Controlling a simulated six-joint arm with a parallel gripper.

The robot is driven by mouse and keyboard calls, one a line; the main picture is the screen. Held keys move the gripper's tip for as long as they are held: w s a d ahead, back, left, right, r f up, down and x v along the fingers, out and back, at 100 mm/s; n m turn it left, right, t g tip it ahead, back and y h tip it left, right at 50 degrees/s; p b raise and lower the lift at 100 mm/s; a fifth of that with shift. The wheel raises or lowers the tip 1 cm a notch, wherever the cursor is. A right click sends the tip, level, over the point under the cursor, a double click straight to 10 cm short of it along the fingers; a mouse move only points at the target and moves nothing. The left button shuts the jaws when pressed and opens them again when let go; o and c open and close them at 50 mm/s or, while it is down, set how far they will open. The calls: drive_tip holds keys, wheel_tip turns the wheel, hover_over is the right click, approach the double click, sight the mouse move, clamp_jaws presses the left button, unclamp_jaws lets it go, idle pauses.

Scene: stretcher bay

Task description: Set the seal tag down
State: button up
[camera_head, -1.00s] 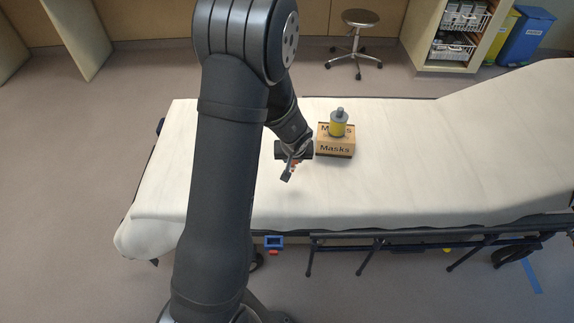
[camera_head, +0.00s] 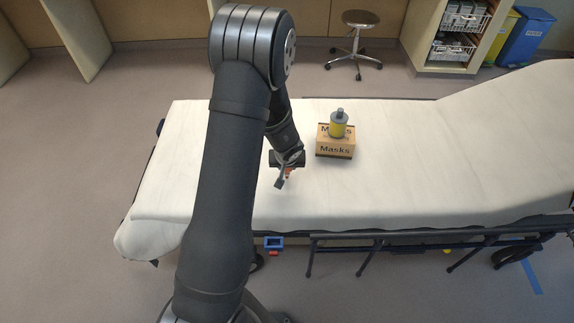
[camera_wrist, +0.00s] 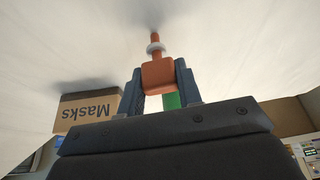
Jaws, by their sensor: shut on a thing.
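My gripper (camera_head: 283,178) is over the white stretcher sheet, left of the Masks box in the head view. In the wrist view my gripper (camera_wrist: 160,85) is shut on the orange seal tag (camera_wrist: 159,76), with a dark finger on each side. The tag's narrow end, with a pale ring around it, points away from the fingers towards the sheet, close to a dark shadow there. I cannot tell whether its tip touches the sheet. In the head view only a bit of orange (camera_head: 290,173) shows by the fingers. A green piece (camera_wrist: 172,101) shows between the fingers, behind the tag.
The stretcher (camera_head: 400,190) has clear sheet in front and to the left. The cardboard Masks box (camera_head: 335,150) stands right of my gripper, with a yellow and grey bottle (camera_head: 338,128) on top. A stool (camera_head: 358,40) and a shelf unit stand beyond the stretcher.

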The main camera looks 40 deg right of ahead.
drive_tip(key=o, duration=0.9)
drive_tip(key=shift+f, duration=0.1)
drive_tip(key=shift+o, duration=0.2)
drive_tip(key=v, duration=1.2)
drive_tip(key=x, duration=1.2)
